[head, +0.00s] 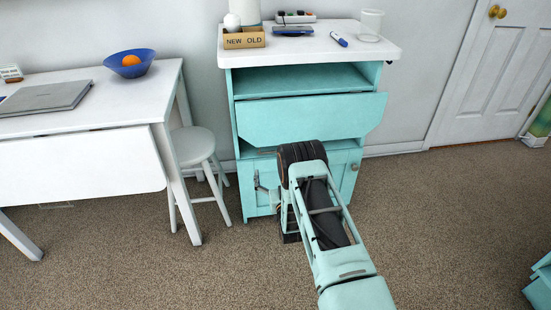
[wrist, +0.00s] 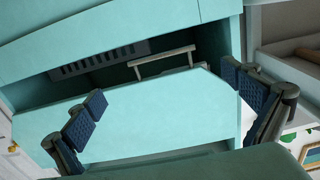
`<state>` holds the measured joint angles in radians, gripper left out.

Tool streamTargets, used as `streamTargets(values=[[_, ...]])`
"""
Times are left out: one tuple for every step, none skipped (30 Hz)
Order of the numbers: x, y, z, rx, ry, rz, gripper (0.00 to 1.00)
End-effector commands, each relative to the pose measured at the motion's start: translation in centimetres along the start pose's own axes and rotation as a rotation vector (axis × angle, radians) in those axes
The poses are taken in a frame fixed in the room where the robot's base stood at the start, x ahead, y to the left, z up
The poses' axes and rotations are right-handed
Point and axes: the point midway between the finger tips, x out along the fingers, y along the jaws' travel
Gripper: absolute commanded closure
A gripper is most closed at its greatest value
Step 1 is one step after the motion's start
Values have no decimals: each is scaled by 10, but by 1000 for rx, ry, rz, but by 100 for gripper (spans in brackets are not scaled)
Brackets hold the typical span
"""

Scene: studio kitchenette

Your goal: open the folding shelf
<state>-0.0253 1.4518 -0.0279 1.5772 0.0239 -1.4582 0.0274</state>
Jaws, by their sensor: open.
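The folding shelf looks to be the teal panel (head: 310,120) with cut corners on the front of the teal cabinet (head: 238,112). It hangs down below an open compartment. In the wrist view the panel (wrist: 160,125) fills the middle, and that picture appears turned over. In the head view my wrist hides the fingertips.
A white stool (head: 195,145) and a white drop-leaf table (head: 120,97) stand left.

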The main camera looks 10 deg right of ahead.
Motion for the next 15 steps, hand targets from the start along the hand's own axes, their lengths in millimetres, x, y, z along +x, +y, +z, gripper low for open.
streamTargets(values=[[7,-1,0,0,5,-1,0],[12,-1,1,-1,4,-1,0],[19,-1,0,-1,5,-1,0],[25,-1,1,-1,4,-1,0],[31,-1,1,-1,5,-1,0],[39,-1,1,-1,5,-2,0],[45,-1,2,-1,4,-2,0],[51,-1,1,-1,5,-2,0],[58,-1,2,-2,4,-2,0],[63,-1,2,-2,4,-2,0],[68,-1,2,-2,4,-2,0],[74,-1,2,-2,3,-2,0],[78,-1,1,-2,3,-2,0],[82,-1,2,-2,2,-2,0],[86,-1,1,-2,2,-2,0]])
